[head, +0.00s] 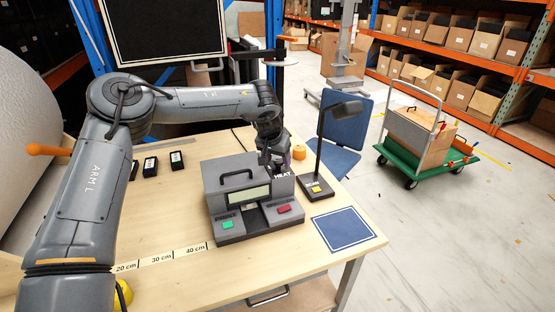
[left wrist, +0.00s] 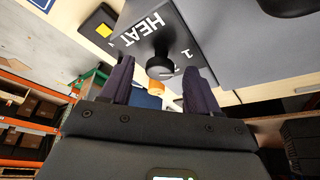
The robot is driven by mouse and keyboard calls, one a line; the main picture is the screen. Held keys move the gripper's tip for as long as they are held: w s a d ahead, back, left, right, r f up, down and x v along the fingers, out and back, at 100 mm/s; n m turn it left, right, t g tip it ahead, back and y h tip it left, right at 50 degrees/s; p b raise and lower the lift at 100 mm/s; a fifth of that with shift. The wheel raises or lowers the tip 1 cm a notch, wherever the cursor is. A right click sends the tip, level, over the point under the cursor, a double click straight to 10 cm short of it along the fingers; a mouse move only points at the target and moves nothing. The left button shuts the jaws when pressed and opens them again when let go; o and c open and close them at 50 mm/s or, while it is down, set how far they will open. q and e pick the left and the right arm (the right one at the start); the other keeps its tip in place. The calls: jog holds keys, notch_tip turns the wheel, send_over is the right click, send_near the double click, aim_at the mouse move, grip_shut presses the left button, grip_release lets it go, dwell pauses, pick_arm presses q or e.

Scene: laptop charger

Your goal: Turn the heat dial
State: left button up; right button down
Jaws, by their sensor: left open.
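The grey machine (head: 232,178) with a black top handle, a green button and a red button stands on the table. My left gripper (head: 270,155) is at its back right corner, by the HEAT label (head: 284,174). In the left wrist view, the black round heat dial (left wrist: 160,66) with a light pointer mark sits on the panel beside the white HEAT lettering (left wrist: 140,28). The dark fingers of my left gripper (left wrist: 160,80) are open, one on each side of the dial. I cannot tell whether they touch it. In the head view the gripper hides the dial.
A black desk lamp (head: 318,190) with a yellow button stands right of the machine. A blue mat (head: 343,229) lies at the table's right front. An orange roll (head: 299,152) is behind the gripper. Small black blocks (head: 150,166) lie left of the machine.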

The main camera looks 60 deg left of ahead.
pick_arm(q)
jog(key=shift+c, duration=0.2)
jog(key=c, duration=1)
